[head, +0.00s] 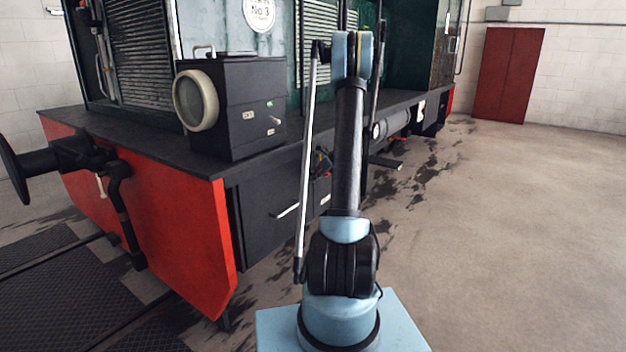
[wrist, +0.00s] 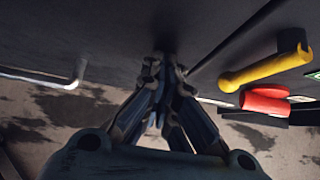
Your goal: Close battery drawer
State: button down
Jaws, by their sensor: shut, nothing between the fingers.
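The battery drawer appears to be the dark front (head: 262,232) under the tram's footplate, with a silver bar handle (head: 287,210). The handle also shows at the left of the wrist view (wrist: 76,78). How far the drawer stands out is hard to tell. My gripper (wrist: 166,68) is shut and empty, its fingertips at or very near the dark panel face (wrist: 120,35), right of the handle. I cannot tell whether they touch. In the head view, my arm mostly hides the gripper and part of the drawer front.
A yellow lever (wrist: 262,70) and a red lever (wrist: 266,100) are close to the right of my gripper. A black lamp box (head: 238,105) stands on the footplate above. The red buffer beam (head: 165,225) is at left. Open floor (head: 500,240) lies to the right.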

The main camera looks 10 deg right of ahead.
jog(key=shift+w+a+r, duration=0.1)
jog(key=shift+w+a, duration=0.15)
jog(key=shift+a, duration=0.05)
